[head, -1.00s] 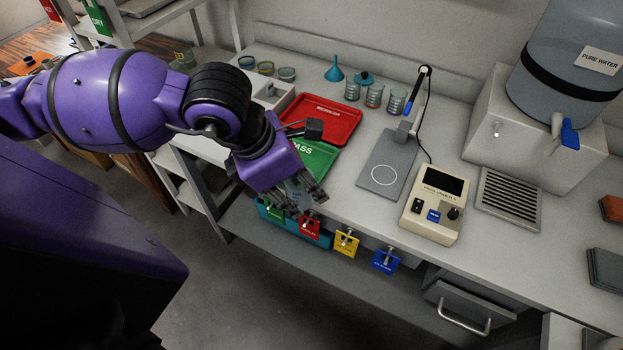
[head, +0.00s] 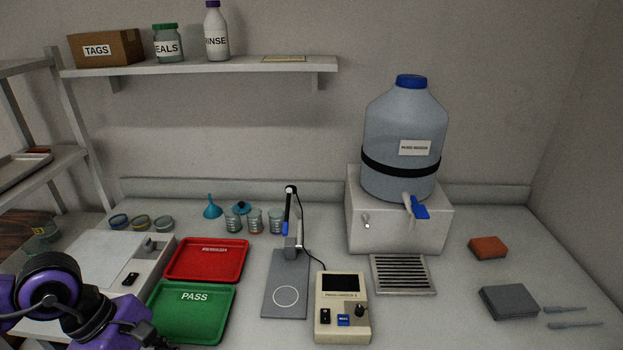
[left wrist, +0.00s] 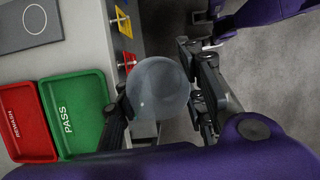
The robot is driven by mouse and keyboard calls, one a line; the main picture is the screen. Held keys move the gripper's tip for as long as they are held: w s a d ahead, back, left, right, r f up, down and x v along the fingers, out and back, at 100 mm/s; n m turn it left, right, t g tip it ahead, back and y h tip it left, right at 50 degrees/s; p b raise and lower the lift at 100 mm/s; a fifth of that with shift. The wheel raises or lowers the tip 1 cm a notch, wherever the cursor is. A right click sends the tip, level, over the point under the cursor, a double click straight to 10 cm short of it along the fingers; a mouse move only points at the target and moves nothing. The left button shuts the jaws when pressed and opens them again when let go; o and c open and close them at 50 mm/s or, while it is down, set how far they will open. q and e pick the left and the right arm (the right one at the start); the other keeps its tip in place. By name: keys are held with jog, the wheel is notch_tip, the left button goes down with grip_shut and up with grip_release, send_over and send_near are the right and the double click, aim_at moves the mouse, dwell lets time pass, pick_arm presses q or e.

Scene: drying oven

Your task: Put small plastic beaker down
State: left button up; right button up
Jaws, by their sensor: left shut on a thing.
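The small plastic beaker (left wrist: 158,90) shows in the left wrist view as a clear, round shape. It lies between the fingers of my left gripper (left wrist: 160,98), which is shut on it. In that view it appears in front of the counter's edge, near the green PASS tray (left wrist: 75,116). Its height above the counter is hard to tell. In the head view my left arm comes in at the lower left; the beaker and fingertips cannot be made out there. A purple arm part at the top right of the wrist view seems to end in my right gripper (left wrist: 213,17); its fingers are unclear.
The green PASS tray (head: 192,328) and a red tray (head: 206,246) lie on the counter. A grey plate stand (head: 285,265), a beige control box (head: 343,325), several glass vessels and a water jug (head: 402,125) stand beyond. Bare counter (head: 440,325) shows at the right.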

pick_arm(q)
jog(key=m, duration=0.1)
jog(key=m+g, duration=0.1)
jog(key=a+f+m, duration=0.1)
jog(key=m, duration=0.1)
jog(key=m+g, duration=0.1)
jog(key=m, duration=0.1)
jog(key=shift+m, duration=0.4)
jog(key=m, duration=0.1)
jog(key=m+g+y, duration=0.1)
jog(key=shift+w+m, duration=0.2)
jog(key=shift+m, duration=0.1)
jog(key=w+d+r+m+g+y, duration=0.1)
jog(key=w+d+r+m+y, duration=0.2)
jog(key=w+d+r+m, duration=0.3)
jog(key=w+d+m, duration=0.1)
jog(key=d+m, duration=0.1)
jog(key=m, duration=0.1)
jog(key=shift+r+g, duration=0.3)
jog(key=shift+r, duration=0.1)
